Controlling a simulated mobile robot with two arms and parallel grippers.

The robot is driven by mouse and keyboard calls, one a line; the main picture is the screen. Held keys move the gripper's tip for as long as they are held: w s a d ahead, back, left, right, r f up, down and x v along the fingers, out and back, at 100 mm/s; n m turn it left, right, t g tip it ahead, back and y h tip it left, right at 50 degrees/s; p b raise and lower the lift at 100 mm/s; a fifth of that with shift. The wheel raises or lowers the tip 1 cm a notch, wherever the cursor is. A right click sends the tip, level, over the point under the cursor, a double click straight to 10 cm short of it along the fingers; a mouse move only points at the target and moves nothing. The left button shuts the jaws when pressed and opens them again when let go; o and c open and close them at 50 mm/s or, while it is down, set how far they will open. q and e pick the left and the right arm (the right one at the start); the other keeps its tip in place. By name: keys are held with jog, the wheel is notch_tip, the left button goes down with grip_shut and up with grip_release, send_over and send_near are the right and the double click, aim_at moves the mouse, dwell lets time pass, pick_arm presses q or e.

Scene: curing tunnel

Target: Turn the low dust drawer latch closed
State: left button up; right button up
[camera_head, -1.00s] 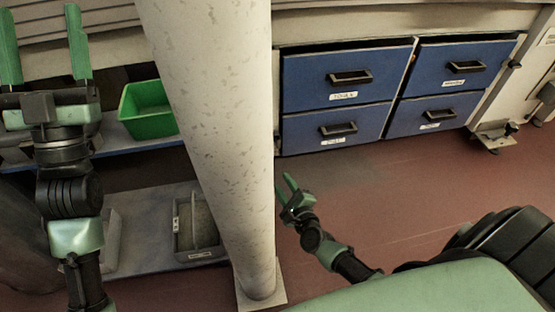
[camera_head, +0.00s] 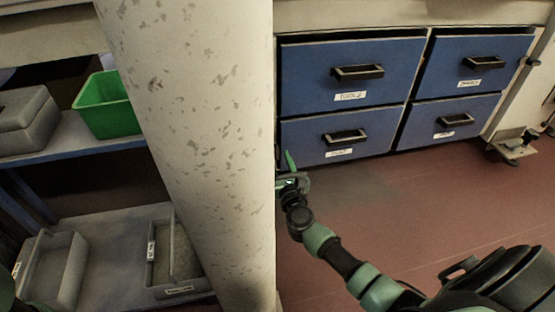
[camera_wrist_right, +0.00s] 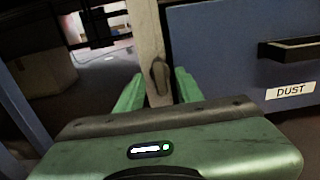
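The low dust drawer (camera_head: 313,138) is the blue lower-left drawer of the cabinet in the head view. Its front, black handle and "DUST" label also show in the wrist view (camera_wrist_right: 230,60). A small brownish latch (camera_wrist_right: 160,76) sits on the pale upright at the left of this drawer, roughly vertical. My right gripper (camera_wrist_right: 158,88) is open, one green finger on each side of the latch. I cannot tell if they touch it. In the head view the right gripper (camera_head: 285,170) is at the cabinet's lower left corner, partly cut off by the pillar. The left gripper is out of view.
A thick speckled pillar (camera_head: 200,110) stands just left of the right gripper and hides the latch in the head view. A green bin (camera_head: 105,105) and grey boxes stand on shelves at left. A foot bracket (camera_head: 512,145) stands at right. The red floor before the cabinet is clear.

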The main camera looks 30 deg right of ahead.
jog(key=shift+x, duration=0.95)
grip_shut()
